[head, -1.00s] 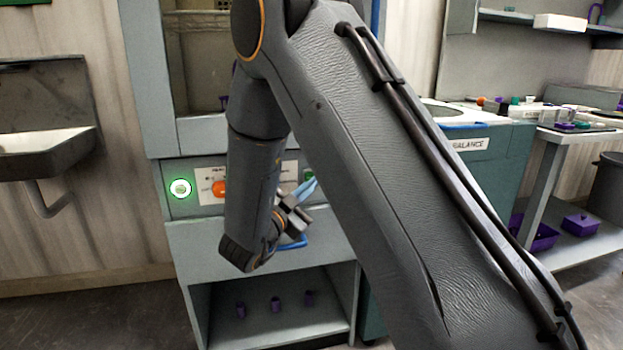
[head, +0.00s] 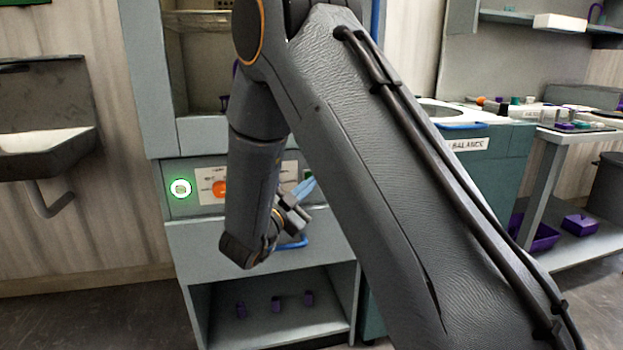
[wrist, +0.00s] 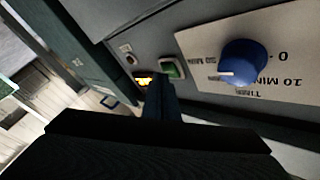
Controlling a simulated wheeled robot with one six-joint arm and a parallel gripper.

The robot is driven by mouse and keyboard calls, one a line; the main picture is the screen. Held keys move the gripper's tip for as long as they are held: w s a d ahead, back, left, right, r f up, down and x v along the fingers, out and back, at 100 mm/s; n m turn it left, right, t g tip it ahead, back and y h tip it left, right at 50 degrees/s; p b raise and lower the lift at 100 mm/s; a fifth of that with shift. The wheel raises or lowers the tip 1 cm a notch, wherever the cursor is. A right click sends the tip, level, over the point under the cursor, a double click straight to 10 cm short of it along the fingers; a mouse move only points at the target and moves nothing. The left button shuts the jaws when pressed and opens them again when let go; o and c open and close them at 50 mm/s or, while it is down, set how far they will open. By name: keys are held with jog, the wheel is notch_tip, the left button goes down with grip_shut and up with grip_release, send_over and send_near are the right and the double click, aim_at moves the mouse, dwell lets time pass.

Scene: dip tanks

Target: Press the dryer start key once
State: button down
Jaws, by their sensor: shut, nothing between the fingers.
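A green key (wrist: 172,68) sits in a dark frame on the grey panel in the wrist view. It also shows in the head view (head: 307,174), small and partly covered. No lettering on it is readable. My gripper (wrist: 158,80) is shut and empty, its fingers pointing at the panel beside the key. Its tips overlap the key's lower left edge in the picture; I cannot tell whether they touch. In the head view my gripper (head: 311,182) is at the panel's right end, just below the key.
A blue timer knob (wrist: 243,61) on a white label plate (wrist: 290,75) is near the key. A ringed green-lit button (head: 180,188) and orange knob (head: 220,188) sit further left. A blue handle (head: 294,242) is below.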

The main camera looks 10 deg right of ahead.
jog(key=shift+w, duration=0.35)
dwell(0.4)
dwell(0.3)
jog(key=shift+s+p, duration=0.4)
jog(key=shift+s, duration=0.4)
